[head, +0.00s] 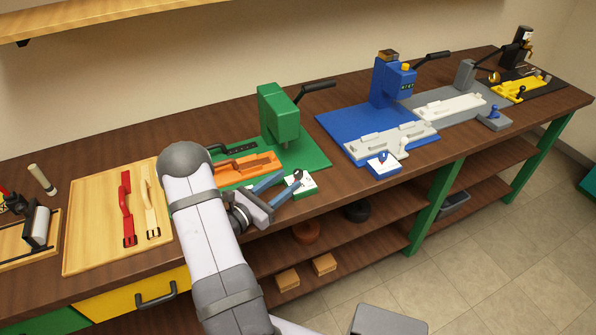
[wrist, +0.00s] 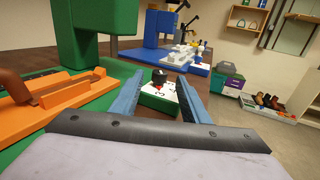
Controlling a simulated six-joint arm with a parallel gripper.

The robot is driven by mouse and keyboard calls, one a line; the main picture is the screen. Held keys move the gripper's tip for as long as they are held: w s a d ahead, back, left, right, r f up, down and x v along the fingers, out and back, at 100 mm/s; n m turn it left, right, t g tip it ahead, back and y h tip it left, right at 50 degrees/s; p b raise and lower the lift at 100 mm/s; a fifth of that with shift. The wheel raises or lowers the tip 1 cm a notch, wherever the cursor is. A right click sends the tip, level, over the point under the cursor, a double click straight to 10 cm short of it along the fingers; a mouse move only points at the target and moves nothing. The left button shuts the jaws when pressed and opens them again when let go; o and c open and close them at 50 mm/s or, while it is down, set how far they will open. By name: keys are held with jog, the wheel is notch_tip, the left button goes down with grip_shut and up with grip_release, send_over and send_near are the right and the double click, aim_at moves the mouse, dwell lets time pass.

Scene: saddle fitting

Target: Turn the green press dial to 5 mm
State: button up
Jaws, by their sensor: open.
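The green press (head: 280,115) stands on its green base (head: 312,150) in the middle of the bench. Its dial is a dark knob (wrist: 160,76) on a small green block with a white numbered top (wrist: 158,93). In the head view the white plate (head: 306,187) shows at the base's front right corner, partly behind my gripper. My gripper (head: 287,184) is open, its two blue fingers pointing at the dial. In the wrist view the knob appears between the fingertips (wrist: 159,80); I cannot tell if they touch it. The pointer's reading is too small to make out.
An orange fixture (head: 250,166) sits on the green base, left of my gripper. A blue press (head: 390,85) with its own dial block (head: 384,165) stands to the right. A wooden board (head: 100,245) with red and cream straps lies left. The bench's front edge is close below my gripper.

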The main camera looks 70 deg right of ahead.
aim_at(295, 174)
jog(key=shift+p+x, duration=0.95)
jog(key=shift+x, duration=2.15)
grip_shut()
